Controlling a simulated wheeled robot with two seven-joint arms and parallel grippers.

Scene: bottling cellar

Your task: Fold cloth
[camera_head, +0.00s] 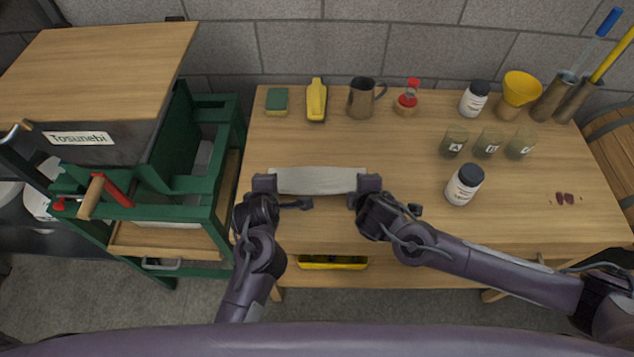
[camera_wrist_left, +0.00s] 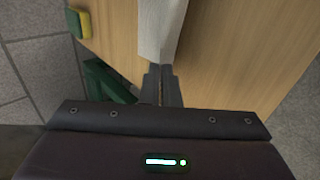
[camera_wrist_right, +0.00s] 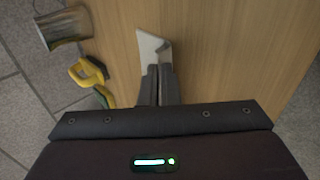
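The pale grey-white cloth (camera_head: 318,181) is a narrow band stretched between my two grippers near the front left of the wooden table (camera_head: 330,225). My left gripper (camera_head: 272,183) is shut on its left end, and my right gripper (camera_head: 364,183) is shut on its right end. The cloth runs out from between the left fingers in the left wrist view (camera_wrist_left: 157,30). A pale part of it shows beyond the closed right fingers in the right wrist view (camera_wrist_right: 152,48). I cannot tell whether its lower edge touches the table.
A sponge (camera_head: 277,100), yellow brush (camera_head: 316,99), metal jug (camera_head: 361,98) and red-capped bottle (camera_head: 407,98) stand along the back. A white jar (camera_head: 463,186) and several labelled cups (camera_head: 454,142) stand right. Dark red stains (camera_head: 565,198) mark the right. A green machine (camera_head: 165,170) stands left.

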